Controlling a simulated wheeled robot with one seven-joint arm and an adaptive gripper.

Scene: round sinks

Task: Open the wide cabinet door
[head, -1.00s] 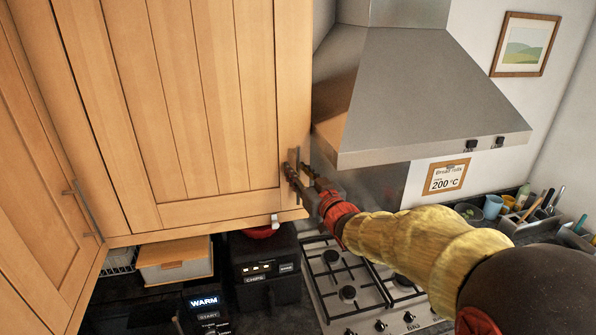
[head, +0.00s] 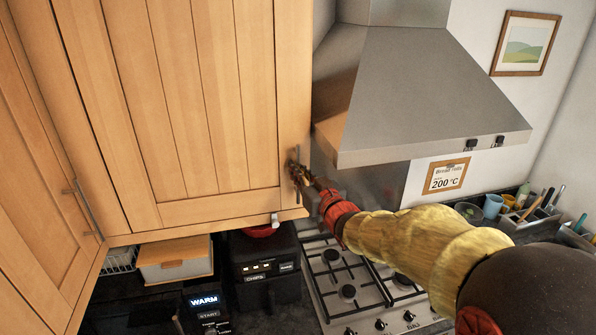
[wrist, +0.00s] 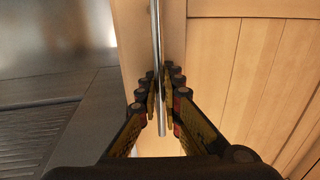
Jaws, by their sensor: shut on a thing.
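The wide cabinet door (head: 190,100) is light wood with a grooved panel and looks closed in the head view. Its upright metal bar handle (head: 296,163) is at the lower right of the door. In the wrist view the handle (wrist: 157,40) runs down between my fingers, with the door's wood (wrist: 230,70) to the right. My gripper (head: 299,173) is shut on the handle, with fingers on both sides of it. The gripper also shows in the wrist view (wrist: 160,100). The fingertips partly hide the handle in the head view.
A grey range hood (head: 430,95) stands close to the right of the door. A second cabinet door (head: 35,180) with its own handle (head: 86,208) is at the left.

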